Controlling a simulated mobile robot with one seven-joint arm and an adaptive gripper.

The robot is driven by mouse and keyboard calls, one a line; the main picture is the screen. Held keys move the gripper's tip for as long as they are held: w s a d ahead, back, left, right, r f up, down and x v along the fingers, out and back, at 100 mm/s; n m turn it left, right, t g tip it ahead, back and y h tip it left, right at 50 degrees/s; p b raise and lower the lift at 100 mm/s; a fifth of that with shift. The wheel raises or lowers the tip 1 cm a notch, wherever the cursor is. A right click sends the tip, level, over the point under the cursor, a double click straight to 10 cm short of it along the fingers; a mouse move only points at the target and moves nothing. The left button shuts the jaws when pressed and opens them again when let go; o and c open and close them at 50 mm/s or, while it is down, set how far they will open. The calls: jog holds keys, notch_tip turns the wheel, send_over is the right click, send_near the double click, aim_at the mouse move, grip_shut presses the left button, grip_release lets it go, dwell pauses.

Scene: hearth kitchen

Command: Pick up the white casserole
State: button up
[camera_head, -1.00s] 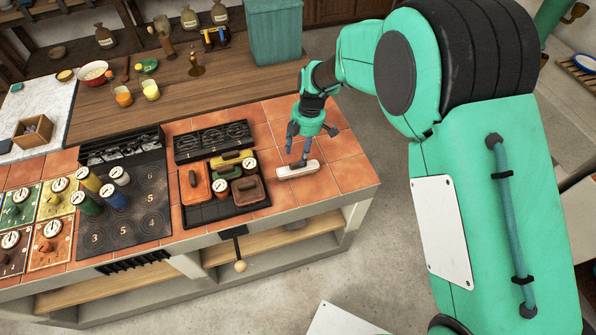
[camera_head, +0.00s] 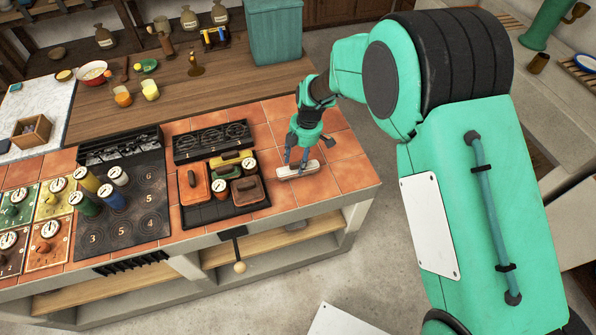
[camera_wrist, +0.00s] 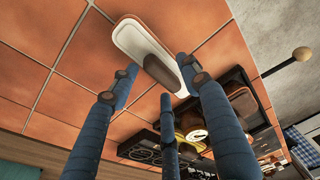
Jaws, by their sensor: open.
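The white casserole (camera_head: 298,170) is a small, low, long white dish on the orange tiles, right of the black tray. In the wrist view the casserole (camera_wrist: 143,45) has a brown rim and a dark grey-brown handle on its top. My gripper (camera_head: 297,163) is over it in the head view, fingers pointing down. In the wrist view the three blue fingers of my gripper (camera_wrist: 160,88) are spread apart, with the casserole beyond their tips near the handle. Nothing is between the fingers. Whether a fingertip touches the casserole I cannot tell.
The black tray (camera_head: 222,219) beside the casserole holds several coloured dishes and gauges. A black burner unit (camera_head: 213,141) is behind it. Bare orange tiles (camera_head: 350,172) lie to the right, up to the counter's edge. A lever with a wooden knob (camera_head: 240,267) hangs in front.

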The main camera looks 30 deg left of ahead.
aim_at(298, 161)
grip_shut()
jog(key=shift+r, duration=0.15)
jog(key=shift+r, duration=0.4)
notch_tip(298, 161, up, 3)
jog(key=shift+f+p, duration=0.1)
jog(key=shift+p, duration=0.4)
jog(key=s+d+r+p, duration=0.1)
jog(key=s+d, duration=1)
jog(key=shift+s, duration=0.4)
jog(key=shift+r, duration=0.1)
